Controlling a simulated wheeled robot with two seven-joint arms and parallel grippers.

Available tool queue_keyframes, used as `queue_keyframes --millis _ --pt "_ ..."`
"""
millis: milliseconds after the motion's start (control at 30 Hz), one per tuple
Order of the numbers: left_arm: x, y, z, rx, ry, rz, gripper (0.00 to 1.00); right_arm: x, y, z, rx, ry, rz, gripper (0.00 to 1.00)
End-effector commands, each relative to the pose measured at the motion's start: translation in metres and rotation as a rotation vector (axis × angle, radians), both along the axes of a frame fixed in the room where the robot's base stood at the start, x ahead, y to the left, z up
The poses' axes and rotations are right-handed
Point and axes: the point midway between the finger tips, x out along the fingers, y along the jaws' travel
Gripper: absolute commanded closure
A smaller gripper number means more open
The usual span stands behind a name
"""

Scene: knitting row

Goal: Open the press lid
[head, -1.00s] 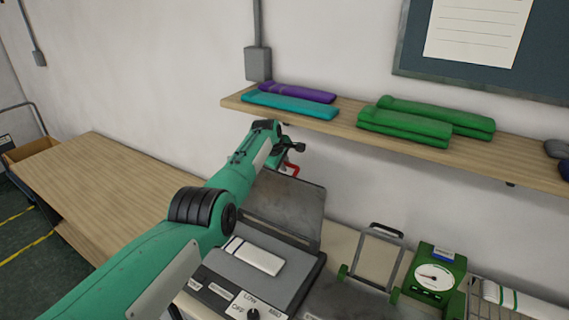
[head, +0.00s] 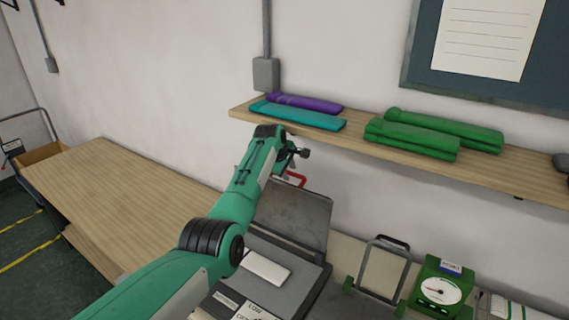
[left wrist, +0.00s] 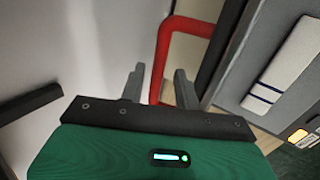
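The press lid (head: 292,215) is a dark grey plate that stands raised and tilted back behind the press bed (head: 283,279). Its red handle (head: 295,179) is at the lid's top edge. My left gripper (head: 298,155) is just above the handle in the head view, at the end of my green arm. In the left wrist view, the two fingers of my left gripper (left wrist: 159,76) are apart, and a leg of the red handle (left wrist: 163,55) shows in the gap between them. Whether the fingers touch it cannot be told. My right gripper is not in view.
A white folded piece (head: 266,268) lies on the press bed. A shelf (head: 500,178) with folded purple, teal and green knits runs along the wall above. A green dial device (head: 440,291) and a metal frame (head: 384,268) stand to the right. A wooden table (head: 120,200) at left is clear.

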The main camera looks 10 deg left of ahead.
Motion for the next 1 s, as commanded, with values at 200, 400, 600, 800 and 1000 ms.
queue_keyframes --millis 200,400,600,800,1000 --pt "-0.011 0.004 0.017 -0.001 -0.003 0.001 0.67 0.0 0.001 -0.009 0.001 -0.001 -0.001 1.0" --pt "-0.019 0.007 0.032 -0.001 -0.002 0.001 0.67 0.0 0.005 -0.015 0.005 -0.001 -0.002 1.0" --pt "-0.022 0.008 0.037 -0.001 0.0 0.0 0.67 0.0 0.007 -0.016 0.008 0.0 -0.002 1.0" --pt "-0.022 0.008 0.038 -0.001 0.0 0.0 0.67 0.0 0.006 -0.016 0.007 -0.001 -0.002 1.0" --pt "-0.022 0.008 0.038 -0.001 0.0 -0.001 0.67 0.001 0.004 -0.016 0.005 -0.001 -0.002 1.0"
